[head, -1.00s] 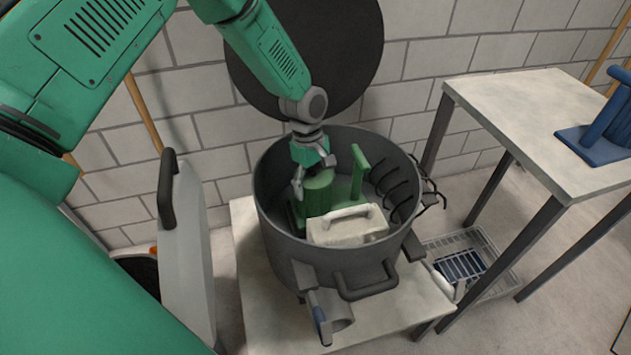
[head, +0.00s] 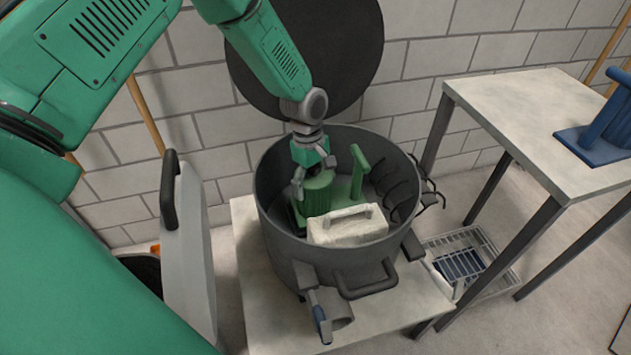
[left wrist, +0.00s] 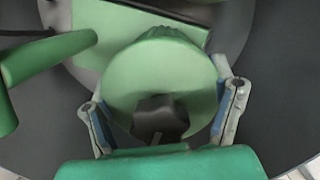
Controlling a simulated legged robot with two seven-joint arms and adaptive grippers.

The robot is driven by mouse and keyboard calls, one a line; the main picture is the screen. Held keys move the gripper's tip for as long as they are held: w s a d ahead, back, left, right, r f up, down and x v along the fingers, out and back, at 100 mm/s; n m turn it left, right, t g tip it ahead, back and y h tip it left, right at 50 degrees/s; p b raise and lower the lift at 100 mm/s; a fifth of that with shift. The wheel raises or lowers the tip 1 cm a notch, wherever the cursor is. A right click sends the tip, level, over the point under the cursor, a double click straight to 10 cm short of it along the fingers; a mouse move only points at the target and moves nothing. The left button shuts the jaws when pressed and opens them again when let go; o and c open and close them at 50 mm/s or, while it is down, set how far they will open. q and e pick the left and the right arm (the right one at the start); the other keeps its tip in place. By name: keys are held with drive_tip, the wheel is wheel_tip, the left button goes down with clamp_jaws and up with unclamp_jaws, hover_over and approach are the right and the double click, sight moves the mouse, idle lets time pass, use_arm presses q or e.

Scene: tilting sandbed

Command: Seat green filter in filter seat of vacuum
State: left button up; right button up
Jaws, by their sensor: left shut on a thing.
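The green filter (head: 318,194) is a ribbed cylinder with a flat green base and an upright green handle post (head: 359,172). It is inside the grey vacuum drum (head: 274,239). My left gripper (head: 312,178) reaches down into the drum and is shut on the filter. In the left wrist view the filter's round top (left wrist: 160,85) sits between the two fingers. A dark knob shows at its near side. The filter's underside and the filter seat are hidden, so I cannot tell whether it rests in the seat. My right gripper is not in view.
A white block with a handle (head: 347,226) is at the drum's front. Black hoses (head: 396,187) line its right side. The round dark lid (head: 305,50) stands behind. A blue filter-like part (head: 604,140) is on the right table (head: 510,115). A wire basket (head: 490,265) is below.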

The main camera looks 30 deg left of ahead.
use_arm(q)
drive_tip(key=shift+r+p, duration=0.1)
drive_tip(key=shift+p, duration=0.5)
idle(0.7)
drive_tip(key=shift+f+b, duration=0.7)
drive_tip(key=shift+f, duration=0.65)
drive_tip(key=o, duration=1.7)
drive_tip(key=shift+r, duration=0.2)
drive_tip(key=r, duration=0.3)
drive_tip(key=a+r, duration=0.1)
drive_tip(key=r, duration=0.7)
drive_tip(key=shift+w+a+r, duration=0.15)
drive_tip(key=shift+w+a, duration=0.1)
drive_tip(key=shift+a, duration=0.15)
